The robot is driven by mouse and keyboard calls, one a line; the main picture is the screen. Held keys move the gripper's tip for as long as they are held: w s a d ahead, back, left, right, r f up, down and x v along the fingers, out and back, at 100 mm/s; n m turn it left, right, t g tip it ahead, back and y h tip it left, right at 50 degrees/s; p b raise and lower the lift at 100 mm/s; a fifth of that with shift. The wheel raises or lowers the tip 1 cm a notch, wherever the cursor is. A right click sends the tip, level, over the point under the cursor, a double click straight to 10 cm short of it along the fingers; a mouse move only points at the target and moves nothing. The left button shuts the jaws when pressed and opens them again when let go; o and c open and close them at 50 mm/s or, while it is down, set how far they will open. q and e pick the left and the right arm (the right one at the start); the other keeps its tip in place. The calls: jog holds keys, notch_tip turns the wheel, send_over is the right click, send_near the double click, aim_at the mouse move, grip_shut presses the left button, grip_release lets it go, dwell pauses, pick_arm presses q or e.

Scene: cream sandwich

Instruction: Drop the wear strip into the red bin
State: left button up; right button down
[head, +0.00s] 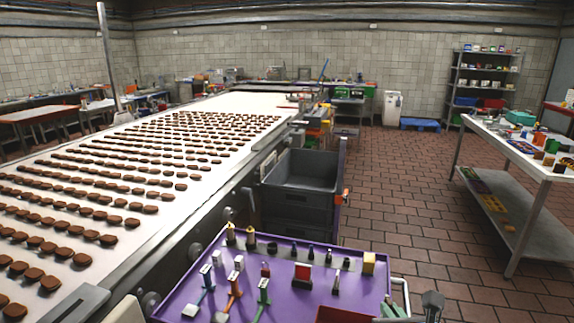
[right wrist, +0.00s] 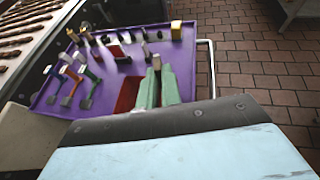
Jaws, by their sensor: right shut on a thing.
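The red bin (head: 335,315) shows partly at the bottom edge of the head view, on the near side of the purple tray top. It also shows in the right wrist view (right wrist: 128,93), just left of my fingers. My right gripper (head: 392,309) has pale green fingers, seen to the right of the bin; they show larger in the right wrist view (right wrist: 158,78). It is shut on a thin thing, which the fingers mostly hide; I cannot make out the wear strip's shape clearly. My left gripper is not in view.
The purple tray top (head: 200,308) carries several upright tools, dark pieces and a yellow block (head: 368,263). A conveyor (head: 225,160) with rows of brown biscuits runs along the left. Grey crates (head: 305,170) stand behind the tray. A worktable (head: 520,150) stands right; tiled floor between is clear.

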pick_arm(q)
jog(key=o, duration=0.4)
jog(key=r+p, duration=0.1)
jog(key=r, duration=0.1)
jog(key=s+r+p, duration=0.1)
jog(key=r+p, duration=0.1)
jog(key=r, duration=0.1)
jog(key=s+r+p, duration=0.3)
jog(key=p, duration=0.1)
pick_arm(e)
jog(key=shift+w+a+f+b, duration=0.75)
jog(key=shift+f+b, duration=0.6)
jog(key=shift+f, duration=0.45)
jog(key=shift+w+a+f+b, duration=0.7)
jog(key=shift+f+b, duration=0.6)
jog(key=shift+f, duration=0.5)
jog(key=shift+w+a+f+b, duration=0.7)
jog(key=shift+f+b, duration=0.65)
jog(key=shift+f, duration=0.45)
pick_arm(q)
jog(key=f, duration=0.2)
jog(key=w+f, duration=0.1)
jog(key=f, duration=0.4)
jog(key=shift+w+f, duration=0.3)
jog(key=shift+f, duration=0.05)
pick_arm(e)
jog(key=shift+s+a, duration=0.1)
jog(key=c, duration=1.5)
grip_release()
